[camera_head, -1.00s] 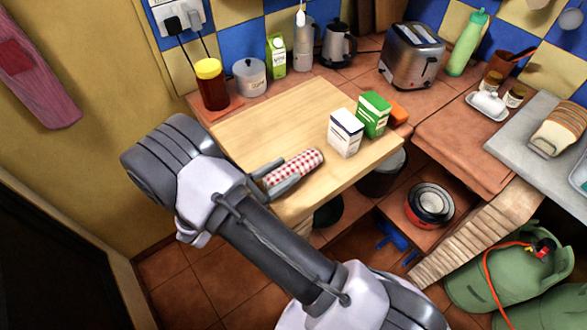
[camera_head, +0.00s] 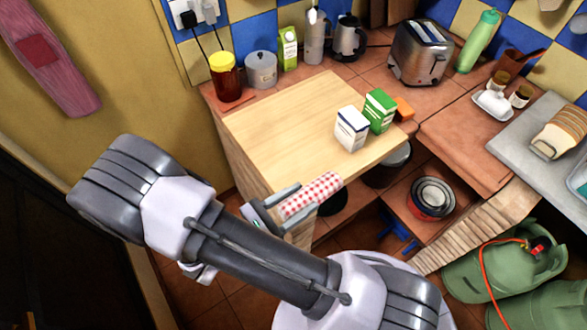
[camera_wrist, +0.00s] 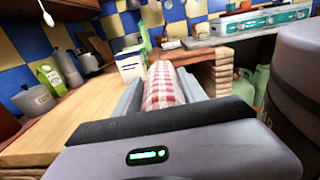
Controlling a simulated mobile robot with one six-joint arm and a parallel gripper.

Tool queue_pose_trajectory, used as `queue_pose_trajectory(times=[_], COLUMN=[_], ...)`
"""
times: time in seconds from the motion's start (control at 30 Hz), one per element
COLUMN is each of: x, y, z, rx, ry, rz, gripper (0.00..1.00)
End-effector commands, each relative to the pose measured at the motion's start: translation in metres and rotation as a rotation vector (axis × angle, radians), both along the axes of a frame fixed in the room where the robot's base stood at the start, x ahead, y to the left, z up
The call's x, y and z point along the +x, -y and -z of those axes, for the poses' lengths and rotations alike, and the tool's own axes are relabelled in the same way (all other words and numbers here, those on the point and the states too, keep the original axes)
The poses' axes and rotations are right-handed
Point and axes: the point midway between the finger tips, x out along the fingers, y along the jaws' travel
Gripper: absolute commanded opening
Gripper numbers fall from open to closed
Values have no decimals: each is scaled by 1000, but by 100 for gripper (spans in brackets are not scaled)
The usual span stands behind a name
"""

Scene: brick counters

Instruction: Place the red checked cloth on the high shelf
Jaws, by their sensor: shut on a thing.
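The red checked cloth (camera_head: 314,194) is a rolled bundle in red and white check. My gripper (camera_head: 298,198) is shut on it, with a grey finger along each side. In the head view the cloth is in front of the wooden board's near edge. In the wrist view the cloth (camera_wrist: 163,86) points away from me between the two fingers (camera_wrist: 165,98). I cannot identify a high shelf in either view.
The wooden board (camera_head: 280,125) holds a white carton (camera_head: 351,129) and a green carton (camera_head: 379,110); its near part is bare. A jar (camera_head: 225,80), canister (camera_head: 261,70) and toaster (camera_head: 419,53) stand behind. Below are bowls (camera_head: 432,198) and green gas cylinders (camera_head: 505,268).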

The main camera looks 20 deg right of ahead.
Motion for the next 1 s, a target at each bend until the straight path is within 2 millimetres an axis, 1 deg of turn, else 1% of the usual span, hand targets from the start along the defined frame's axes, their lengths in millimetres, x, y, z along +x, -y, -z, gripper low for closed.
queue_pose_trajectory(times=[0.03, 0.1, 0.2, 0.3, 0.37, 0.47, 0.57, 0.6, 0.67, 0.7, 0.8, 0.9, 1.0], x=[-9, -20, -29, -30, -22, 6, 46, 63, 89, 104, 134, 146, 147], y=[-1, -3, -4, -3, -3, 1, 7, 9, 15, 18, 25, 27, 26], z=[-3, -3, -3, -2, -1, 0, -2, -3, -7, -10, -18, -23, -24], rx=[-2, -1, 0, 1, 4, 14, 20, 22, 21, 17, 8, 2, 0], ry=[0, 0, 1, 1, -3, -10, -18, -17, -15, -12, -3, 1, 0], rz=[-3, -2, 0, -2, -13, -58, -129, -162, -209, -240, -301, -332, -337], gripper=[8, 8, 8, 8, 8, 8, 8, 8, 8, 8, 8, 8, 8])
